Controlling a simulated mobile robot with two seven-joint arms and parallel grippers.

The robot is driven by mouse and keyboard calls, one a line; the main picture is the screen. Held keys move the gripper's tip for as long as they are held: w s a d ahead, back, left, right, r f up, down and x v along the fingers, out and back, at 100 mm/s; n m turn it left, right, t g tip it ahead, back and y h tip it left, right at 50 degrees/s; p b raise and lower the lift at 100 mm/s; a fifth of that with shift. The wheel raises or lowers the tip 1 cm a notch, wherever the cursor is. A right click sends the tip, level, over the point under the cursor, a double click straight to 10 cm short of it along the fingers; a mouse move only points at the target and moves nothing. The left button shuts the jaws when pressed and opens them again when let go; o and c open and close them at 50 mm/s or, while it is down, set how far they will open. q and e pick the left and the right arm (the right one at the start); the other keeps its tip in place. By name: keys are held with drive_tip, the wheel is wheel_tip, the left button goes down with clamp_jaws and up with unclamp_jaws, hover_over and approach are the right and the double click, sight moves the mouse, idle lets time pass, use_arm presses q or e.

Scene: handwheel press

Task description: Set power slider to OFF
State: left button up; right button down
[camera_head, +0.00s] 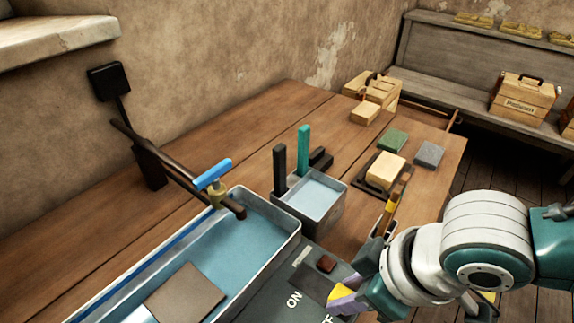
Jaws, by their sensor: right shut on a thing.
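The dark power panel (262,296) lies at the bottom middle, right of the long water basin. It has a white ON label (294,300), and part of the OFF label (328,320) shows at the bottom edge. A darker plate is set in it beside the ON label, with a small red-brown block at its far end. My right gripper (345,299), with yellow and purple fingertips, is low over the panel's right side. It is shut, apparently on the power slider, whose handle is hidden by the fingers. My left gripper is not in view.
The long metal basin (288,246) with blue water and a blue-handled tap (212,174) is at left. A smaller basin (338,215) stands behind the panel. Soap-like blocks (386,170) and a brush (390,207) lie close to my right arm.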

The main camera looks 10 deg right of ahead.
drive_tip(key=shift+s, duration=0.15)
drive_tip(key=c, duration=0.5)
unclamp_jaws()
drive_tip(key=shift+d, duration=0.15)
drive_tip(key=p+v, duration=0.2)
drive_tip(key=v, duration=0.8)
drive_tip(key=shift+s, duration=0.1)
